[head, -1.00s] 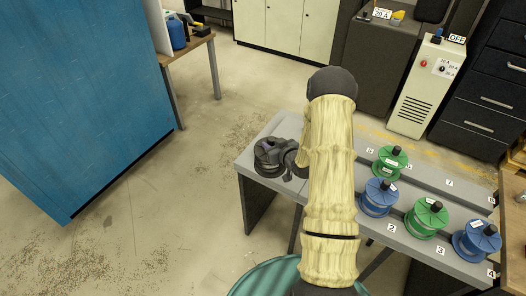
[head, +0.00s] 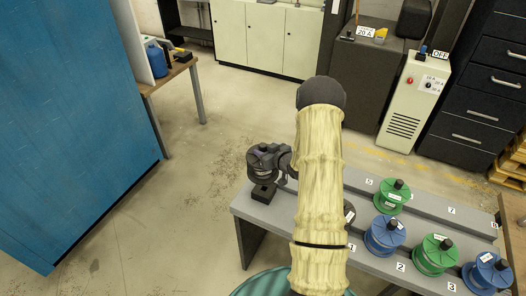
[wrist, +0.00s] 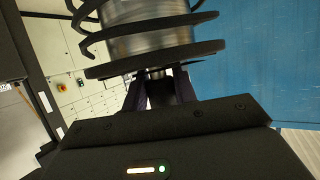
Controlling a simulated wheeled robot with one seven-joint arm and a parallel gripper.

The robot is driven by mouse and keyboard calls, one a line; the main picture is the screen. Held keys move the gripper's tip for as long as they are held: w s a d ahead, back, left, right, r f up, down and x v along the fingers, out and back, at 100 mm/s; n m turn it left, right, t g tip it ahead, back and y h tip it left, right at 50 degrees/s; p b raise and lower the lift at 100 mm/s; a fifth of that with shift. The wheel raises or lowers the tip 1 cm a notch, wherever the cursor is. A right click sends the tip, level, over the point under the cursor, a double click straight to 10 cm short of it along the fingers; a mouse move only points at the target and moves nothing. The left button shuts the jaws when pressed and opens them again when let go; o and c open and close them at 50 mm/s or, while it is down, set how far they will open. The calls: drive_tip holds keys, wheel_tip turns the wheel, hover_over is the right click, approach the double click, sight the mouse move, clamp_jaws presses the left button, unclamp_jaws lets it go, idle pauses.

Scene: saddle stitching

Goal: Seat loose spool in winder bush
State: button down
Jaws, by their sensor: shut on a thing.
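In the wrist view, a silver drum with dark open rings, likely the loose spool (wrist: 150,42), fills the top centre. My gripper (wrist: 158,84) is shut on its narrow stem, just beyond a broad dark flange. In the head view, a dark round cluster with a pale band (head: 263,158) is at the end of my arm, over the table's left end. I cannot tell there which parts are hand and which are spool. A small black block (head: 263,193) shows just below it; whether it is the winder bush, and whether they touch, is unclear.
The grey table (head: 262,213) also holds a rear green spool (head: 391,199), a blue spool (head: 385,236), a front green spool (head: 434,256) and another blue spool (head: 487,273), by number labels. A blue cabinet (head: 75,130) stands left. Floor between it and the table is clear.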

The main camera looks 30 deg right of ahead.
drive_tip(key=shift+w+r, duration=0.1)
drive_tip(key=shift+w, duration=0.15)
drive_tip(key=shift+s+d+r, duration=0.15)
drive_tip(key=shift+s, duration=0.45)
drive_tip(key=shift+w+f+b, duration=0.2)
drive_tip(key=shift+f+b, duration=2.5)
drive_tip(key=shift+f, duration=0.25)
drive_tip(key=shift+s+b, duration=0.1)
drive_tip(key=shift+b, duration=0.45)
drive_tip(key=shift+f+b, duration=1.9)
drive_tip(key=shift+f, duration=0.3)
idle(0.4)
drive_tip(key=c, duration=1.1)
unclamp_jaws()
drive_tip(key=shift+o, duration=0.3)
drive_tip(key=shift+s+f, duration=0.15)
drive_tip(key=shift+f, duration=0.1)
drive_tip(key=b+v, duration=0.3)
drive_tip(key=v, duration=1.4)
drive_tip(key=shift+s+r+b, duration=0.15)
drive_tip(key=shift+r+b, duration=0.05)
drive_tip(key=shift+b, duration=0.15)
